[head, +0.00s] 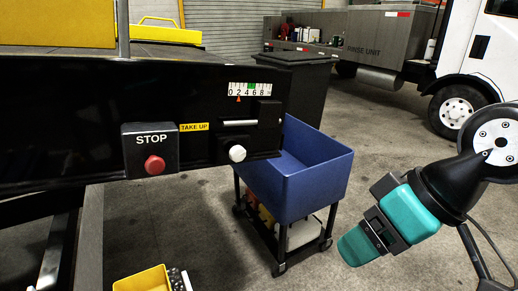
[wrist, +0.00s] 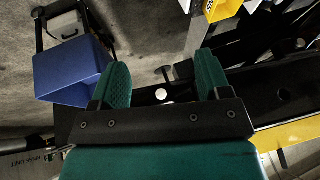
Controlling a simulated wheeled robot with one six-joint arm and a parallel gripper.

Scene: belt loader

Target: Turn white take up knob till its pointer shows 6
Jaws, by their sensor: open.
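The white take up knob (head: 237,153) is on the lower right of the black loader side panel, beside the yellow TAKE UP label (head: 194,127). Above it is a white scale (head: 250,88) marked 0 to 8 with a green part; its small orange pointer (head: 238,99) stands at about 2. My teal gripper (head: 357,247) is well right of and below the knob in the head view, apart from it. In the wrist view, my two fingers (wrist: 162,65) are spread and empty, and the white knob (wrist: 162,94) shows in the gap between them, farther off.
A grey box with a red STOP button (head: 154,165) is left of the knob. A blue bin on a cart (head: 318,175) stands just right of the panel end. A yellow container (head: 142,279) is low in front. A truck (head: 470,60) is behind; open floor lies between.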

